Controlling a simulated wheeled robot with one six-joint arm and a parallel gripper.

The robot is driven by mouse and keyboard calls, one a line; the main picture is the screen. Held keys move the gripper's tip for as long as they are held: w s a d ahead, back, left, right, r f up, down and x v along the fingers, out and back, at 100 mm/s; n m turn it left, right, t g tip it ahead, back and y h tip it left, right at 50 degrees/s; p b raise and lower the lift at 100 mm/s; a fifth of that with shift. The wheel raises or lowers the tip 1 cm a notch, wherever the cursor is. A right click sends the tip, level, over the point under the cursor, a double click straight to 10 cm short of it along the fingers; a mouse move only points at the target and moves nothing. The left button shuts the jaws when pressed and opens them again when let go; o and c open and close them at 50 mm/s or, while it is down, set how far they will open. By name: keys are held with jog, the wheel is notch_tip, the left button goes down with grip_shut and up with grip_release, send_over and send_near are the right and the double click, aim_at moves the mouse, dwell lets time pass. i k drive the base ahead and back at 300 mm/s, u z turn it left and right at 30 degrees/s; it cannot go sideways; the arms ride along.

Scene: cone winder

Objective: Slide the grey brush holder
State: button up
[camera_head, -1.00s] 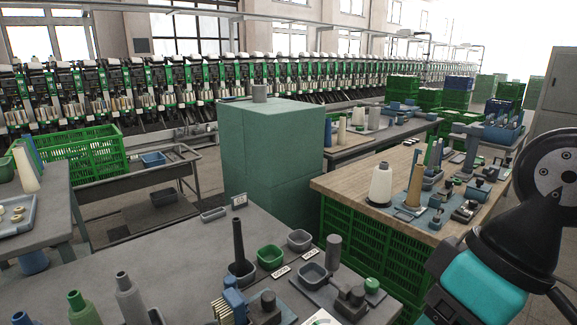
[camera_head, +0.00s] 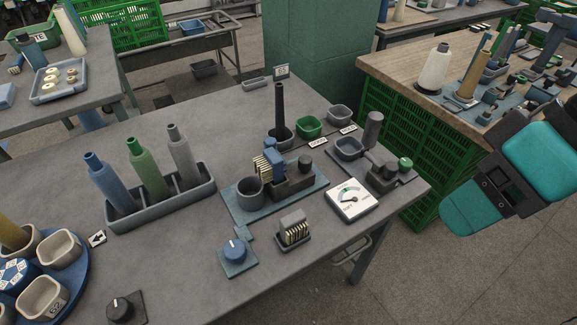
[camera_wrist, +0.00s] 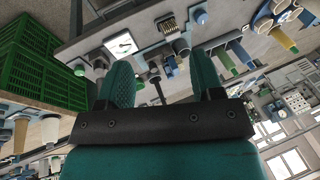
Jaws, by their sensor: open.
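I take the grey brush holder (camera_head: 293,226) to be the small grey block with pale bristles on a dark base, near the table's front edge in the head view. It lies between the blue knob (camera_head: 234,249) and the white dial gauge (camera_head: 351,199). In the wrist view the brush holder (camera_wrist: 168,27) is small and at the top, beyond the fingertips. My gripper (camera_wrist: 160,68) is open with nothing between its teal fingers. It is apart from the brush holder. In the head view my teal arm is at the right, off the table edge.
A blue brush (camera_head: 268,163) and a grey cup (camera_head: 250,194) stand on a blue plate behind the holder. A bobbin tray (camera_head: 165,210) is to the left. Green crates (camera_head: 400,150) and a wooden bench (camera_head: 395,65) are at the right. The table front is partly clear.

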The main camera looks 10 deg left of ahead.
aim_at(299, 175)
jog(key=z, duration=0.05)
jog(key=k, duration=1)
jog(key=u, duration=0.9)
jog(key=i, duration=1.4)
jog(key=z, duration=0.7)
